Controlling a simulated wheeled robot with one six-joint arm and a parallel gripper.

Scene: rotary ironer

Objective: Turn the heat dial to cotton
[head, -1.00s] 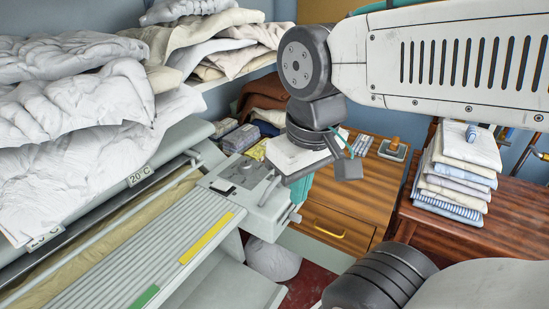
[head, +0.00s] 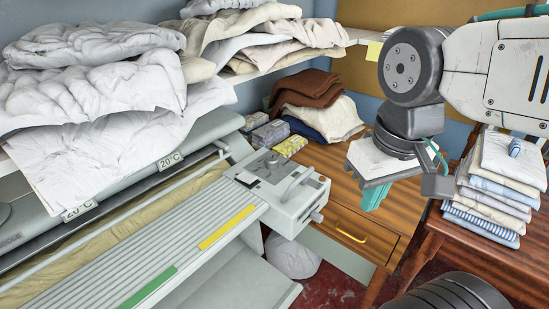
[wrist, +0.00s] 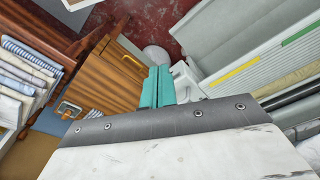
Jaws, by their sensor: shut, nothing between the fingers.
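The ironer's grey control box (head: 296,207) stands at the right end of the ironer in the head view. A handle and small fittings are on its top, and small knobs stick out of its right end (head: 317,216). I cannot tell which is the heat dial, nor read any mark for cotton. My gripper (head: 372,197) has teal fingers pressed together, empty, and hangs right of the box, apart from it in the picture, in front of the wooden cabinet. In the wrist view my gripper (wrist: 157,87) partly hides the box's pale end (wrist: 184,82).
A wooden cabinet (head: 395,245) with a yellow drawer handle is behind my gripper. Folded linens (head: 497,185) are stacked on a table at right. White laundry (head: 95,110) overhangs the ironer from a shelf. A pale sack (head: 292,258) lies on the red floor.

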